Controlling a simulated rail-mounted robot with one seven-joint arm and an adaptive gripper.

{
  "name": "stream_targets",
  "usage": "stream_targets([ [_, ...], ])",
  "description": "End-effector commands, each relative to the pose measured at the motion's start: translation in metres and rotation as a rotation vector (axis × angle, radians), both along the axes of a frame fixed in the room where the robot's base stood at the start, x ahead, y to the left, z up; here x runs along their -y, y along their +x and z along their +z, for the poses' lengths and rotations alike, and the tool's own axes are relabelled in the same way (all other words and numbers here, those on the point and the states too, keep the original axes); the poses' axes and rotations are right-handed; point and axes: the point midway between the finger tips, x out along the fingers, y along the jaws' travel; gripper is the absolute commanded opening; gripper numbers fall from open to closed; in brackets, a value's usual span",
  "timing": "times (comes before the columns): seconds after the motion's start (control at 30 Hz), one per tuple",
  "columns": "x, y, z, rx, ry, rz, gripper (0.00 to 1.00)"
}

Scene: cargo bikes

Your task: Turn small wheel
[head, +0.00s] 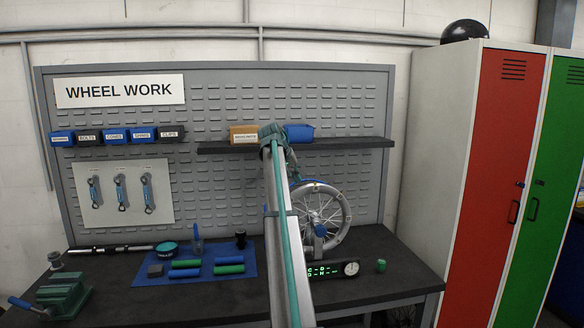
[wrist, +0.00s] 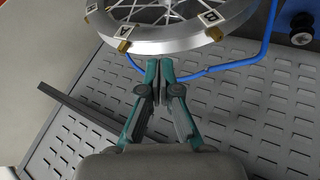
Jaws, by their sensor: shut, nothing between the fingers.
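The small wheel (head: 345,222) stands upright on the bench at centre right in the head view, a silvery rim with thin spokes. My arm hides part of its left side. In the wrist view its rim (wrist: 185,42) crosses the top, with white labels A and B and brass-coloured blocks on it. My gripper (wrist: 158,66) is shut and empty, its teal fingertips together just by the rim's edge near label A. I cannot tell whether they touch the rim. The fingertips cannot be made out in the head view.
A blue curved tube (wrist: 235,64) runs behind the fingers. A display box (head: 332,270) with a dial stands below the wheel, and a small green piece (head: 381,265) to its right. A blue mat (head: 150,279) holds several grips and tools. A shelf (head: 350,143) runs above the wheel.

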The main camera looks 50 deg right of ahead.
Motion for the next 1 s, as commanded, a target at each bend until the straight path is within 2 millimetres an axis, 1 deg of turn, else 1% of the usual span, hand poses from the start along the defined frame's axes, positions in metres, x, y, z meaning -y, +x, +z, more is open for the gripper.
stream_targets([
  [0.03, 0.006, -0.001, -0.006, -0.002, 0.002, -0.001, 0.0],
  [0.13, 0.017, -0.001, -0.02, -0.001, 0.001, -0.002, 0.0],
  [0.2, 0.026, -0.009, -0.016, 0.001, 0.001, -0.003, 0.0],
  [0.4, 0.041, -0.021, -0.018, 0.001, 0.0, -0.001, 0.0],
  [0.63, 0.046, -0.025, -0.019, 0.001, 0.001, 0.0, 0.0],
  [1.0, 0.043, -0.021, -0.018, 0.006, 0.007, 0.006, 0.0],
])
